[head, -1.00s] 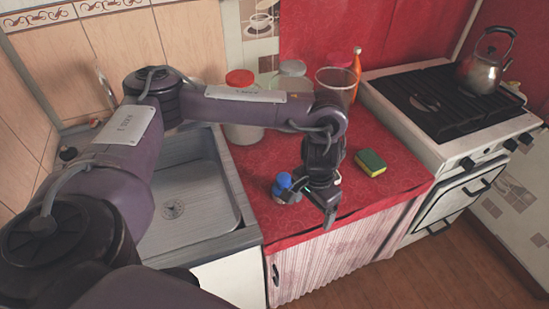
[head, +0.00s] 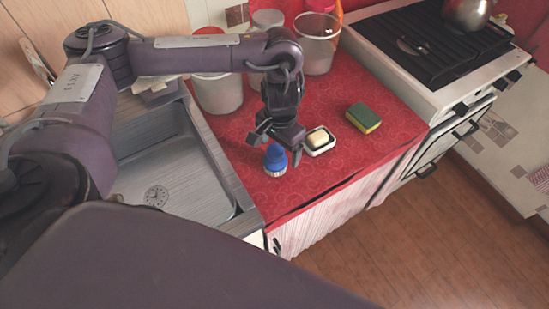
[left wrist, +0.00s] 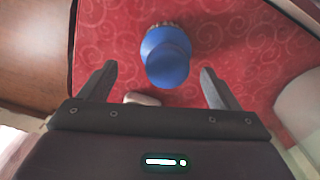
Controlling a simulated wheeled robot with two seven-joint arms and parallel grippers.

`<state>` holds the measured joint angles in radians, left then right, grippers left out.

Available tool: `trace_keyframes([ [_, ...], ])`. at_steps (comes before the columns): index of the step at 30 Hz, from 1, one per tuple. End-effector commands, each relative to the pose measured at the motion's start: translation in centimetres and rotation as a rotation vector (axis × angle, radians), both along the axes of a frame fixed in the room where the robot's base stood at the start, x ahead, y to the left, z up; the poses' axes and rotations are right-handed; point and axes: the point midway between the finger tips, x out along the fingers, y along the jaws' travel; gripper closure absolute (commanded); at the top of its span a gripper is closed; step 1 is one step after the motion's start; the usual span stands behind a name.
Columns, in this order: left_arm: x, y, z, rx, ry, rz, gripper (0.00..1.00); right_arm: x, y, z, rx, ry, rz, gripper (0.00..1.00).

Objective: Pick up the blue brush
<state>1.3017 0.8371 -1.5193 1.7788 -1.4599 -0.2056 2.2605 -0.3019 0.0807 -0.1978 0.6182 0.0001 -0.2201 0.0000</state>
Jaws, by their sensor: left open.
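The blue brush (head: 275,158) stands on the red counter near its front edge, with its blue knob up and pale bristles at the bottom. In the left wrist view the brush (left wrist: 166,56) is centred ahead, between the lines of the two fingers. My left gripper (head: 280,143) is open, fingers apart, just above and beside the brush. In the left wrist view the open gripper (left wrist: 160,85) holds nothing. I cannot tell whether a finger touches the brush. My right gripper is not in view.
A soap dish with pale soap (head: 319,141) sits close to the right of the brush. A yellow-green sponge (head: 363,118) lies farther right. Canisters and a clear container (head: 317,45) stand behind. The sink (head: 165,165) is at left, the stove (head: 430,60) at right.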

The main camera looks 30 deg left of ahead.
Motion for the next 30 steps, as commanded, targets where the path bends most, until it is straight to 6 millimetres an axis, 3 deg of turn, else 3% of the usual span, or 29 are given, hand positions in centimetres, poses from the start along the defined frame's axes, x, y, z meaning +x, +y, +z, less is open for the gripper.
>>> trace_keyframes([
  [3,-0.2,0.5,-2.4,0.000,0.005,0.005,0.16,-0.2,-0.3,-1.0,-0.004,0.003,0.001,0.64],
  [7,-0.2,0.6,-4.0,0.000,0.003,0.003,0.16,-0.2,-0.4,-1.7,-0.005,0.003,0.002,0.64],
  [17,-0.1,0.6,-4.4,0.001,0.000,0.001,0.16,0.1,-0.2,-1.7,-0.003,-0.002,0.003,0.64],
  [28,-0.1,0.6,-4.4,0.001,0.000,0.001,0.65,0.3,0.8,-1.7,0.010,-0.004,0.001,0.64],
  [30,-0.1,0.6,-4.4,0.001,0.000,0.001,0.66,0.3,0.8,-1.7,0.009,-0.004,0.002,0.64],
])
